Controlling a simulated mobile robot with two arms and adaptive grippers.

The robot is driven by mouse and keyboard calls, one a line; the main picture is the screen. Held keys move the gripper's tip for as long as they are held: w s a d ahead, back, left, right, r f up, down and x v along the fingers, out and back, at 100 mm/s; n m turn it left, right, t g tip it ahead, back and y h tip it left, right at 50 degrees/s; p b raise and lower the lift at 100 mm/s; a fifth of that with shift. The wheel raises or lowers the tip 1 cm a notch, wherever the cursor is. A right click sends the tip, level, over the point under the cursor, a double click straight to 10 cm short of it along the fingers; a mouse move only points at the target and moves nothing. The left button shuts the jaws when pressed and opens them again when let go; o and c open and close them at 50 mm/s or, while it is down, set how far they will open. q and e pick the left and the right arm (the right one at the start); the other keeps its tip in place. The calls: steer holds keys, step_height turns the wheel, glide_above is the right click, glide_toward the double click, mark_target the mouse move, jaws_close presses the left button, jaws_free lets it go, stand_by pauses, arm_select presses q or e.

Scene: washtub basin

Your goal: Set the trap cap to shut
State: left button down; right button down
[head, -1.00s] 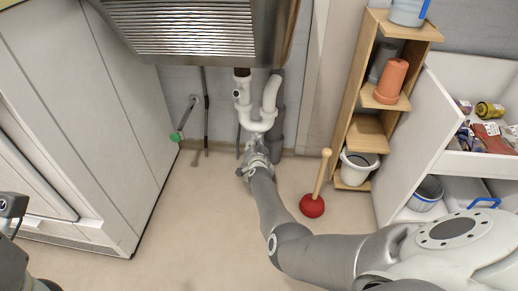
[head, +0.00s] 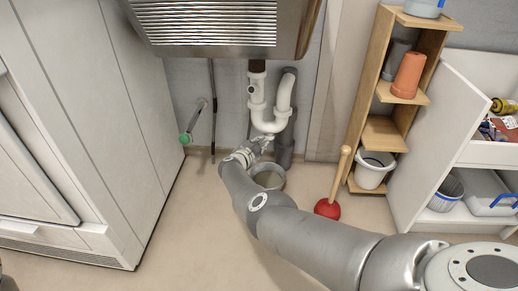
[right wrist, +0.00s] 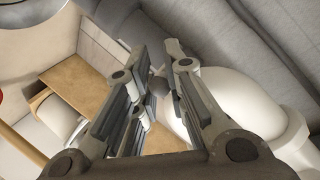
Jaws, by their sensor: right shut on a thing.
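The white drain trap (head: 268,125) hangs under the metal basin (head: 225,25), and its bend also fills the right side of the right wrist view (right wrist: 255,100). My right gripper (head: 261,144) is at the underside of the bend. In the right wrist view its two fingers (right wrist: 157,70) are shut on a small part at the bend, which I take for the trap cap. The fingers cover most of the cap, so how far it is turned cannot be told. My left gripper is out of view.
A grey bucket (head: 270,178) stands on the floor below the trap. A red plunger (head: 327,208), a wooden shelf (head: 381,133) and an open white cabinet (head: 440,140) are to the right. A green-ended tap (head: 186,138) is on the left wall.

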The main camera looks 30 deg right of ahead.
steer(key=shift+w+d+r, duration=0.1)
steer(key=shift+r, duration=0.05)
steer(key=c, duration=1.5)
jaws_free()
steer(key=shift+o, duration=0.2)
